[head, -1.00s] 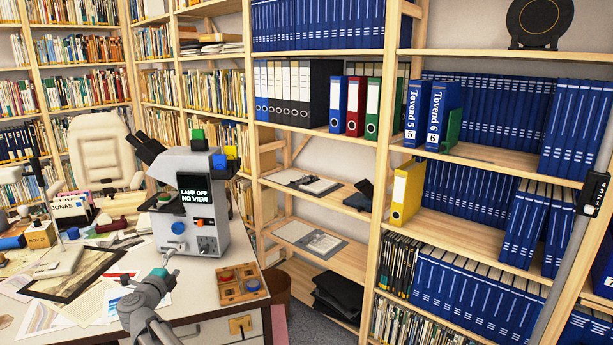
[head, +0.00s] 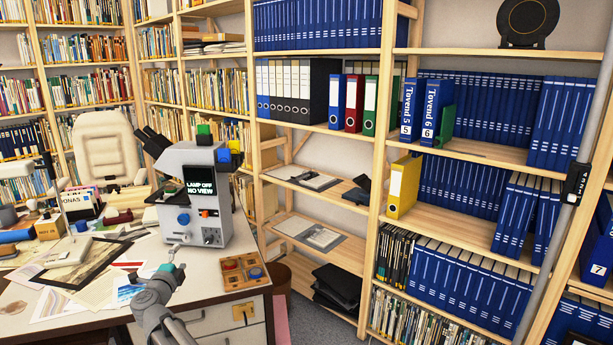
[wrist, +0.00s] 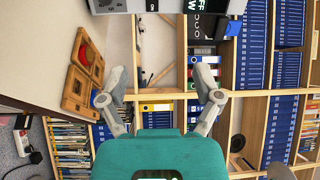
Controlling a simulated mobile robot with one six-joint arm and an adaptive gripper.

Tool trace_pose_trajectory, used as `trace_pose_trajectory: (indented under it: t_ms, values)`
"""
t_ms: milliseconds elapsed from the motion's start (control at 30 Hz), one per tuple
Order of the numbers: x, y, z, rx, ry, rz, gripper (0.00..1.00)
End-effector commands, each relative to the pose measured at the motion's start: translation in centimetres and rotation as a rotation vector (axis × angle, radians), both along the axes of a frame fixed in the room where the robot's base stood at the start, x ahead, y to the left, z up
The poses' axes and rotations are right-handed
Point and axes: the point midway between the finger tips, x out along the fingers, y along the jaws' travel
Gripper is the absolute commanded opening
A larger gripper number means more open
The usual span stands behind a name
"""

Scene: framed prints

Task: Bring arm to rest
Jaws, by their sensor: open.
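My gripper (head: 171,276) is in the lower left of the head view, above the front part of the desk (head: 205,284). It is open and empty. In the wrist view its two fingers (wrist: 160,92) stand wide apart with nothing between them. The grey microscope (head: 188,190) stands on the desk just behind my gripper; its screen reads "LAMP OFF NO VIEW". In the wrist view part of it (wrist: 165,6) shows at the top edge.
A wooden tray (head: 231,279) with coloured round pieces lies on the desk right of my gripper. Papers and a dark-framed sheet (head: 88,268) lie to the left. Bookshelves with blue binders (head: 470,185) stand to the right. A cream chair (head: 106,150) is behind the desk.

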Motion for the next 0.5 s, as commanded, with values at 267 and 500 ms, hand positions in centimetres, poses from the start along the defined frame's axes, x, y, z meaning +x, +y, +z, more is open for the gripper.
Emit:
trace_pose_trajectory:
  t_ms: [267, 500]
  values:
    - [1.4, -2.1, 0.2, -0.079, -0.055, 0.099, 0.83]
    - [2.7, -5.4, -0.4, -0.231, -0.109, 0.255, 0.83]
